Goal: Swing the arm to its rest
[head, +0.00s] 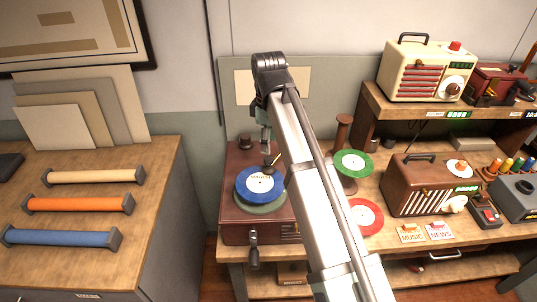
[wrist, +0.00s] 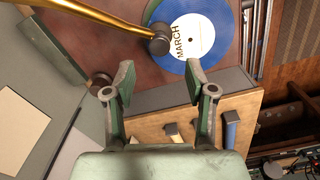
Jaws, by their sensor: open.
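The record player (head: 232,212) is a dark red box at the left end of the bench. A blue record (head: 252,186) with a white MARCH label lies on it and also shows in the wrist view (wrist: 229,35). The player's brass arm (wrist: 95,14) crosses the top of the wrist view. Its dark round head (wrist: 159,40) is over the record's edge; contact is unclear. My gripper (wrist: 160,77) is open and empty, its two green-padded fingers apart just short of that head. I cannot tell which part is the arm's rest.
A green record (head: 353,163) and a red record (head: 366,216) are right of the player. A brown radio (head: 425,186) stands farther right, with a cream radio (head: 427,72) on the shelf above. A crank (head: 253,255) sticks out at the player's front.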

